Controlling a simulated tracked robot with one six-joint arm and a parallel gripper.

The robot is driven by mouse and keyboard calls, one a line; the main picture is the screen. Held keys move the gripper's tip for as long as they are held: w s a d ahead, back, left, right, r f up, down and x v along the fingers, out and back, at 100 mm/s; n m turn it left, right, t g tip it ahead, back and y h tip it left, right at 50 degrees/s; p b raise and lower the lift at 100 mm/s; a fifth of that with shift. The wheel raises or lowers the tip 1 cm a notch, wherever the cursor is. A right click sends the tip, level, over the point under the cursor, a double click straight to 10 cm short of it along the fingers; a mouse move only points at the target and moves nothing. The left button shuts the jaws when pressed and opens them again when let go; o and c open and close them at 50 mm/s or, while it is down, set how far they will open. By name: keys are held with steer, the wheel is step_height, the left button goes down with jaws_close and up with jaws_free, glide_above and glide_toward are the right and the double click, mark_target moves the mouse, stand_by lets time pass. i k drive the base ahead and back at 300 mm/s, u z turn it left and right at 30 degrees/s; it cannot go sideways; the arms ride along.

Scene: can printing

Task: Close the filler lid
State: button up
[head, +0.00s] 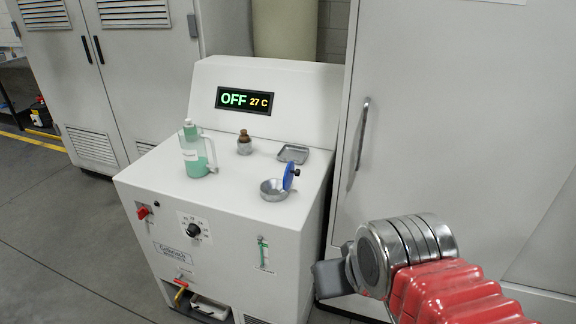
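The filler is a round metal cup (271,191) on the right front of the white machine's top. Its blue lid (289,176) stands upright at the cup's right edge, so the filler is open. My arm, silver with a red bellows, reaches in from the lower right. A dark grey part of my gripper (329,279) shows beside the machine's right side, below and right of the filler and apart from it. The fingertips cannot be made out, so I cannot tell whether it is open or shut.
A jug (196,152) with green liquid stands left of the filler. A small brown-topped fitting (244,142) and a shallow metal tray (293,154) sit behind it. The display (244,100) reads OFF 27 C. A tall grey cabinet (455,130) stands close on the right.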

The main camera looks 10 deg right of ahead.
mark_target(289, 172)
steer(key=i, duration=0.4)
steer(key=k, duration=1.35)
steer(key=u, duration=0.45)
steer(key=i, duration=1.75)
steer(key=z, duration=0.25)
